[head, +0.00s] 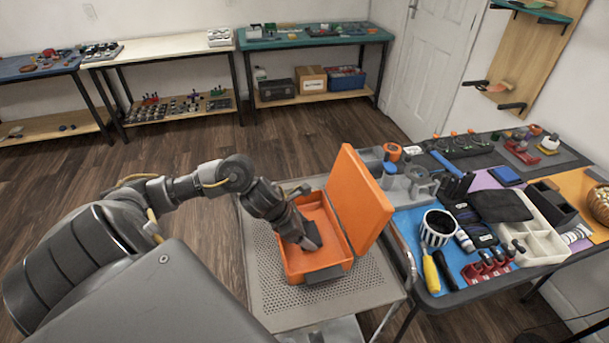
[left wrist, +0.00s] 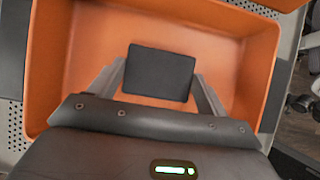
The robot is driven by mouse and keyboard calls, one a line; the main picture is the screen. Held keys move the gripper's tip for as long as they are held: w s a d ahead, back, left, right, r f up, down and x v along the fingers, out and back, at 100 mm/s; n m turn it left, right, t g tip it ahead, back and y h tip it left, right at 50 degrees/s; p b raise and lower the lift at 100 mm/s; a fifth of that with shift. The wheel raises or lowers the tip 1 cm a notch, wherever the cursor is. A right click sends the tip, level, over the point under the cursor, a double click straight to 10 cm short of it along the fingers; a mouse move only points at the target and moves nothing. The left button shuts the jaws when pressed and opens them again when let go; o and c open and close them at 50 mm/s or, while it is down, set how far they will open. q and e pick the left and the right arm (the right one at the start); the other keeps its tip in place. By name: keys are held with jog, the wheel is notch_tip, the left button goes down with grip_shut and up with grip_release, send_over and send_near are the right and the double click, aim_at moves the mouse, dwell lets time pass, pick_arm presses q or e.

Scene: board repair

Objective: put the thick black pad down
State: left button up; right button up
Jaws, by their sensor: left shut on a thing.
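The thick black pad (left wrist: 160,73) is a dark, roughly square block in the left wrist view. It is between the two grey fingers of my left gripper (head: 311,238), which is shut on it. The gripper reaches down into an open orange box (head: 291,263), and the pad is inside the box walls, over the orange floor. I cannot tell whether the pad touches the floor. In the head view the fingers and wrist largely hide it. The orange lid (head: 361,197) stands open at the right of the box. My right gripper is not in view.
The box sits on a perforated grey cart top (head: 262,300), with bare room around it. A crowded worktable (head: 455,300) stands at the right, with a black pouch (head: 501,206), a white divided tray (head: 546,247) and a yellow-handled screwdriver (head: 431,272). Shelved benches line the back wall.

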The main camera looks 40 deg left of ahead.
pick_arm(q)
jog(key=o, duration=1.3)
jog(key=shift+r, duration=0.15)
jog(key=b+v, duration=0.1)
jog(key=v, duration=1)
jog(key=shift+s+r, duration=0.25)
jog(key=shift+r, duration=0.05)
jog(key=shift+a, duration=0.1)
